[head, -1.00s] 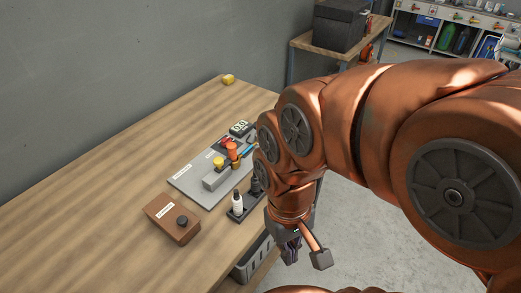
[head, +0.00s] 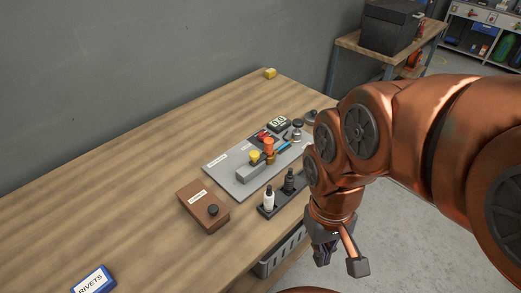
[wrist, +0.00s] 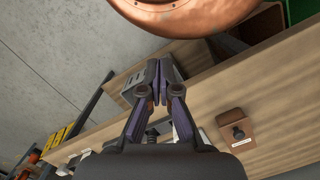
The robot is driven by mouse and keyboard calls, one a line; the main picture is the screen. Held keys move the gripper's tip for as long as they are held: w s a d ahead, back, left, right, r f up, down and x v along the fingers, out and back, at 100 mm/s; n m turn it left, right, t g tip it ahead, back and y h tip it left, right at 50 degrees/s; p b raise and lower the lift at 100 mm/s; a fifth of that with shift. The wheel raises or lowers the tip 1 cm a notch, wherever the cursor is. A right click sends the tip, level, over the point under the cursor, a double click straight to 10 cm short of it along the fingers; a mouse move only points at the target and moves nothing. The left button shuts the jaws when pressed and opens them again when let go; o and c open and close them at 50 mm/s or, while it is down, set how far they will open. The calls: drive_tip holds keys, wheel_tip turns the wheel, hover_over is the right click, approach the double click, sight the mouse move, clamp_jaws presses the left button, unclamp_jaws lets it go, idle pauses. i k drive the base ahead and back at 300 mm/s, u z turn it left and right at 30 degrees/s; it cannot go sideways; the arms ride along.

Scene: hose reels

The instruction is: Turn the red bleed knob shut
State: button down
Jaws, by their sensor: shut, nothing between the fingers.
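A grey plate (head: 219,165) lies on the wooden workbench. It carries a grey block with a yellow knob (head: 254,157) and an orange knob (head: 268,146). A red part (head: 262,135) shows just behind the orange knob and is partly hidden by it. It is too small to tell whether this red part or the orange knob is the bleed knob, or how it is turned. My gripper (head: 325,256) hangs beside the bench's right edge, away from the plate. In the wrist view my gripper (wrist: 160,101) has its fingers together and empty.
A black rack with a white bottle (head: 268,198) and a dark bottle (head: 289,182) stands between the plate and my gripper. A brown box with a black knob (head: 213,211), a display (head: 279,124) and a RIVETS box (head: 94,282) are on the bench. The bench's left part is clear.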

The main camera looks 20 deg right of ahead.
sight(262, 136)
drive_tip(key=k, duration=0.5)
drive_tip(key=z, duration=1.1)
drive_tip(key=i, duration=0.9)
drive_tip(key=u, duration=2.25)
